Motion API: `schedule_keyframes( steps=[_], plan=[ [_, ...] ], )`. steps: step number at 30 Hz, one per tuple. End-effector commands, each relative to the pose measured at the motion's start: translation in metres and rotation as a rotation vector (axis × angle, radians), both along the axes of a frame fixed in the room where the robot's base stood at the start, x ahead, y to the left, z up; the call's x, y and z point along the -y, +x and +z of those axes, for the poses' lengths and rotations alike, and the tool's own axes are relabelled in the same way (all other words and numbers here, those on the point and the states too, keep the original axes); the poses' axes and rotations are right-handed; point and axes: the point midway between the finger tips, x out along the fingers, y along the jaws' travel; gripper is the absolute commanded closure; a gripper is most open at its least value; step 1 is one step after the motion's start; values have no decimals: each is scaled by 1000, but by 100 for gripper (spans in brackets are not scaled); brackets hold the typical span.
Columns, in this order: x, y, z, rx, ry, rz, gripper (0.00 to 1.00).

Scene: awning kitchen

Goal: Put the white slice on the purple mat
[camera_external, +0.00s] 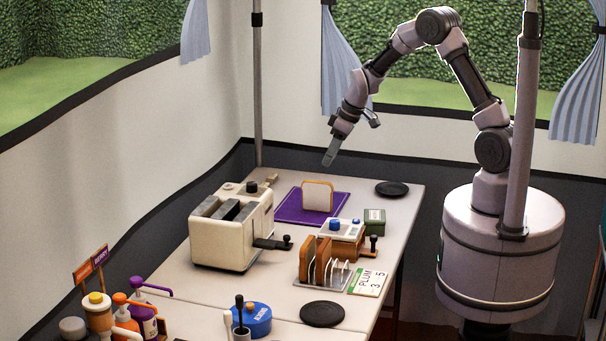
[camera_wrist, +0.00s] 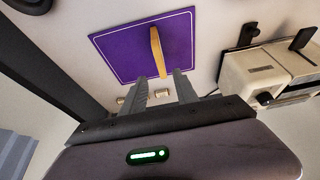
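A white slice with a tan crust (camera_external: 317,196) stands upright on the purple mat (camera_external: 288,209) in the external view. In the wrist view the slice (camera_wrist: 157,50) shows edge-on as a thin tan strip on the purple mat (camera_wrist: 118,50). My gripper (camera_external: 328,160) hangs above and behind the mat, apart from the slice. In the wrist view my gripper (camera_wrist: 158,76) has its two fingers spread with a gap and nothing held between them. The slice lies beyond the fingertips, in line with the gap.
A cream toaster (camera_external: 220,243) stands left of the mat. A rack (camera_external: 338,275) with brown slices, a small device (camera_external: 340,231) and a green box (camera_external: 375,219) stand in front. Black discs (camera_external: 392,188) (camera_external: 322,313) lie at the right and front. Bottles (camera_external: 143,315) stand front left.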

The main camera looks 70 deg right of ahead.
Motion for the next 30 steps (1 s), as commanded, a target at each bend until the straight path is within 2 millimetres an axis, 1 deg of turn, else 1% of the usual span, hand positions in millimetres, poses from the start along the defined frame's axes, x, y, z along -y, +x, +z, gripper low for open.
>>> schedule_keyframes(
  steps=[1, 3, 5, 7, 8, 9, 11, 12, 14, 15, 18, 21, 24, 30],
  plan=[
    [0, -2, 8, 2, -1, 0, 64],
    [-2, -5, 15, 2, 2, -1, 64],
    [-14, -8, 31, 10, 8, -7, 64],
    [-46, -20, 68, 30, 32, -28, 64],
    [-65, -29, 87, 39, 49, -42, 64],
    [-93, -47, 113, 51, 75, -63, 64],
    [-137, -83, 148, 66, 120, -102, 64],
    [-162, -110, 166, 75, 151, -129, 64],
    [-195, -154, 184, 84, 198, -170, 64],
    [-211, -181, 190, 89, 227, -197, 64],
    [-237, -236, 192, 93, 287, -256, 64],
    [-247, -265, 187, 91, 322, -293, 64],
    [-250, -274, 185, 90, 333, -308, 64],
    [-249, -274, 185, 90, 333, -309, 64]
  ],
)
